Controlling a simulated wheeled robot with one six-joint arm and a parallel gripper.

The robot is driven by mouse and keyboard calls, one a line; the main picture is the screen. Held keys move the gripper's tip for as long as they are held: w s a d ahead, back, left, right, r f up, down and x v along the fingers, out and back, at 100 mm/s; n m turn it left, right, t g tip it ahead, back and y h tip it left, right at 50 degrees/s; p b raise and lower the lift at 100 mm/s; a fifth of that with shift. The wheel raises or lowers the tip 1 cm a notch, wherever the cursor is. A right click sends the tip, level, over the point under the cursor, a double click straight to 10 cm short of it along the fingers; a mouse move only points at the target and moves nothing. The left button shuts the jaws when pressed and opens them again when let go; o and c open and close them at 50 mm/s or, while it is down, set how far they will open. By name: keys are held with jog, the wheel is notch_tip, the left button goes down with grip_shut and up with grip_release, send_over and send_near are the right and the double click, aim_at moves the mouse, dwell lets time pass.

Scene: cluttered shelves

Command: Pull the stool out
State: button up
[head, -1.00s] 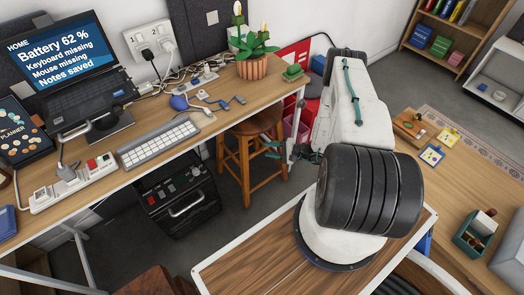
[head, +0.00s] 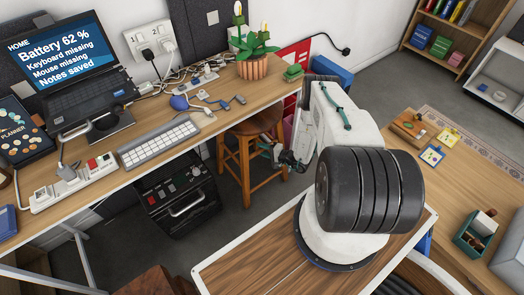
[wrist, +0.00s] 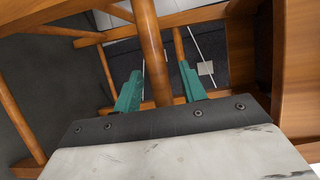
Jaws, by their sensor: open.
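The wooden stool (head: 245,157) stands upright on the floor, partly under the desk's right end. My gripper (head: 268,150) is at the stool's right side, at about the height of its upper legs. In the wrist view, the stool's wooden bars (wrist: 149,45) fill much of the picture. The two green fingers of my gripper (wrist: 160,80) are apart, with one round wooden bar running between them. I cannot tell whether either finger touches the bar. Part of the stool's seat is hidden under the desk edge.
A wooden-topped table (head: 260,255) lies in front. Dark floor shows between stool and table.

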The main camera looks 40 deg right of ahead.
grip_shut()
jog(key=shift+a, duration=0.1)
jog(key=shift+s, duration=0.15)
